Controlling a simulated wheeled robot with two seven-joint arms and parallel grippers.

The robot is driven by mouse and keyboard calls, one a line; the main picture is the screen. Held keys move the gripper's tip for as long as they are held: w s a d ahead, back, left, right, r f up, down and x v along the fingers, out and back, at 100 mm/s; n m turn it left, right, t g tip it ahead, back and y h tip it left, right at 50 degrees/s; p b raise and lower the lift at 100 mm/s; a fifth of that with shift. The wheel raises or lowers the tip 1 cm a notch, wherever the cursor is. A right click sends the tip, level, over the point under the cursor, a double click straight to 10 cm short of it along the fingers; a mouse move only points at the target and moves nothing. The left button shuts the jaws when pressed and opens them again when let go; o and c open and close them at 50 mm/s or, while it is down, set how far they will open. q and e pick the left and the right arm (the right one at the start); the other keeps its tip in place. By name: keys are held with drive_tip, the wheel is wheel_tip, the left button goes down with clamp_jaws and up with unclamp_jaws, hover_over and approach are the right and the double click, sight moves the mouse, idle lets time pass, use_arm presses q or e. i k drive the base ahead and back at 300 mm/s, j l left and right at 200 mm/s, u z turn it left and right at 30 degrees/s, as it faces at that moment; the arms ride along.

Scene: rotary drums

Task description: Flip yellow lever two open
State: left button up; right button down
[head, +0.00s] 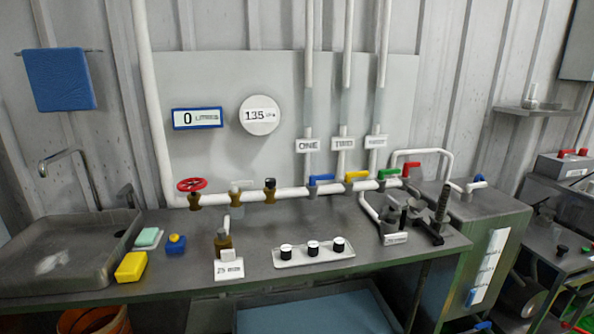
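The yellow lever (356,175) sits on the white horizontal pipe (290,193) in front of the back panel. It lies roughly along the pipe, between a blue lever (321,179) on its left and a green lever (388,173) on its right. A small label that seems to read TWO (343,144) hangs on the vertical pipe above it. Neither of my grippers shows in the head view.
A red handwheel (191,185) is on the pipe at left. A sink (117,262) is at left. The bench front is partly clear.

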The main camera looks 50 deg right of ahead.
sight(348, 176)
drive_tip(key=z, duration=2.1)
drive_tip(key=i+l, duration=0.35)
drive_tip(key=i+l+u, duration=0.1)
drive_tip(key=i+l, duration=0.25)
drive_tip(key=l, duration=0.15)
drive_tip(key=i+l, duration=0.3)
drive_tip(key=l, duration=0.2)
drive_tip(key=i+l+u, duration=0.1)
drive_tip(key=i+l, duration=0.55)
drive_tip(key=l, duration=0.3)
drive_tip(key=u, duration=0.05)
